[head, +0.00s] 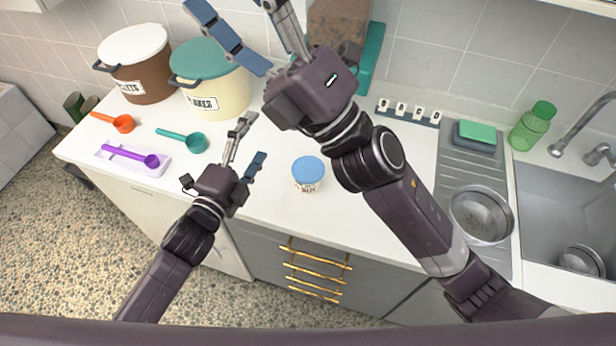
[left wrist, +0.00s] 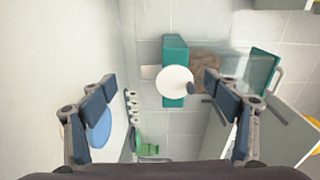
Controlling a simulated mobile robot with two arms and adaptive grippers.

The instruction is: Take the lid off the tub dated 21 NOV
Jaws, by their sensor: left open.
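A small white tub (head: 307,187) with a blue lid (head: 308,168) stands upright on the white counter. Its front label has dark print too small to read surely. The lid sits on the tub. My left gripper (head: 250,146) is open and empty, to the left of the tub and apart from it. In the left wrist view the blue lid (left wrist: 100,128) shows at the left, partly behind one finger. My right gripper (head: 258,32) is raised at the top of the head view, fingers apart and empty.
A brown bin (head: 150,82) and a cream bin with teal lid (head: 225,95) stand at the back left. Orange (head: 122,123), teal (head: 193,142) and purple (head: 150,160) scoops lie in front. A letter-block rack (head: 408,114), green bottle (head: 532,130) and sink are right. Counter around the tub is clear.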

